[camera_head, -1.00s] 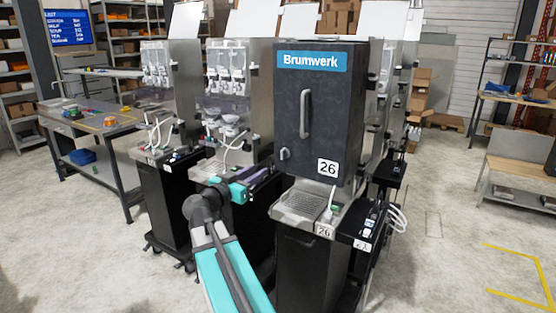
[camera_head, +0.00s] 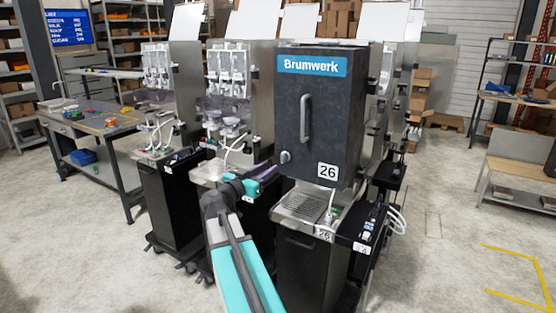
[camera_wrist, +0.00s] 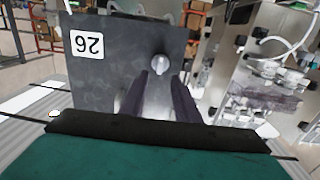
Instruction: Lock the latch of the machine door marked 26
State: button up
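The dark grey door (camera_head: 335,110) marked 26 looks closed on the front of the machine with the blue Brumwerk sign. Its small silver latch knob (camera_head: 285,157) sits near the door's lower left edge, left of the 26 label (camera_head: 328,170). In the wrist view the door is upside down, with the knob (camera_wrist: 159,65) just beyond the fingertips. My gripper (camera_head: 275,168) is at the left of the door's lower edge, close to the latch. In the wrist view my gripper (camera_wrist: 161,78) shows two dark fingers apart with nothing between them. Contact with the knob cannot be told.
A vertical grey handle (camera_head: 305,116) stands out from the door. A drip tray (camera_head: 305,206) lies below it. Dispensers with clear tubes (camera_head: 228,75) stand close on the left. A workbench (camera_head: 90,125) is farther left. Open floor (camera_head: 440,220) is on the right.

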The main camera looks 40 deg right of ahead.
aim_at(282, 159)
jog(key=d+p, duration=0.1)
jog(key=d, duration=0.1)
jog(key=w+d, duration=0.1)
jog(key=d, duration=0.2)
jog(key=d+p, duration=0.1)
jog(key=d, duration=0.2)
jog(key=shift+w+p, duration=0.3)
jog(key=shift+p, duration=0.05)
grip_shut()
jog(key=shift+a, duration=0.1)
